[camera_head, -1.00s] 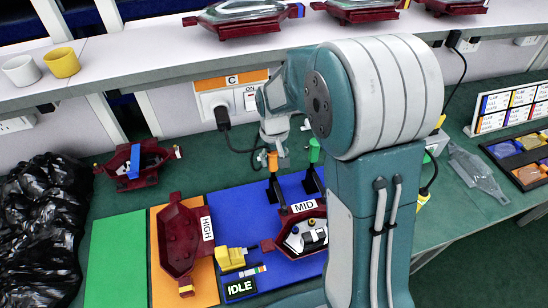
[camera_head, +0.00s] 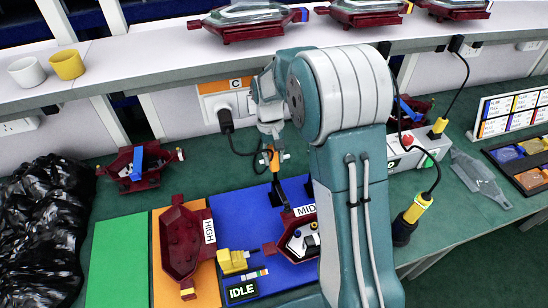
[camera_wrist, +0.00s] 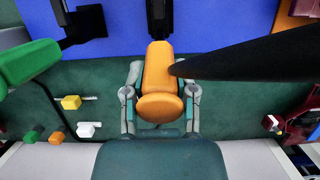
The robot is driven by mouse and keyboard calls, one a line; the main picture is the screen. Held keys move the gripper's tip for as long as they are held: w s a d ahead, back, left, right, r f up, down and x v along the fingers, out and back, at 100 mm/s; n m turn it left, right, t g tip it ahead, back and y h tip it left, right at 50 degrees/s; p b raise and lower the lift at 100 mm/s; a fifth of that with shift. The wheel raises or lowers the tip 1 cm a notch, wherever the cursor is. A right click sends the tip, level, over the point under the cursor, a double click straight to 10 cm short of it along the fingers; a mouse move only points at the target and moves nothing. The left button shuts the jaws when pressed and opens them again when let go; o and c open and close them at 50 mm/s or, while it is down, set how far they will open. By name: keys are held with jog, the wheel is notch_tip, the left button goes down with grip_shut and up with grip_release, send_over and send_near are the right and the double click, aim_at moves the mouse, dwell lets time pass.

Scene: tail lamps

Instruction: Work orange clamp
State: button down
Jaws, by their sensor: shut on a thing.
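The orange clamp handle (camera_head: 272,158) stands at the back of the blue mat, with its black clamp body (camera_head: 278,192) below it. My gripper (camera_head: 268,148) is at this handle, in front of the wall socket. In the wrist view the orange handle (camera_wrist: 158,68) lies between my two fingers (camera_wrist: 160,103), which are shut on it. A green clamp handle (camera_wrist: 25,62) shows at the left of the wrist view. A dark red lamp housing (camera_head: 268,248) by the MID label (camera_head: 304,210) lies on the blue mat, partly hidden by my arm.
Another housing (camera_head: 180,243) lies on the orange HIGH mat (camera_head: 212,285). A yellow connector (camera_head: 232,261) and an IDLE display (camera_head: 242,291) sit between them. A black bar crosses the wrist view close to the handle. The green mat (camera_head: 117,260) is empty.

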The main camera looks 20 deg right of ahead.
jog(key=shift+c, duration=2)
grip_release()
jog(key=shift+f, duration=0.1)
notch_tip(320, 180, up, 10)
jog(key=shift+a, duration=0.1)
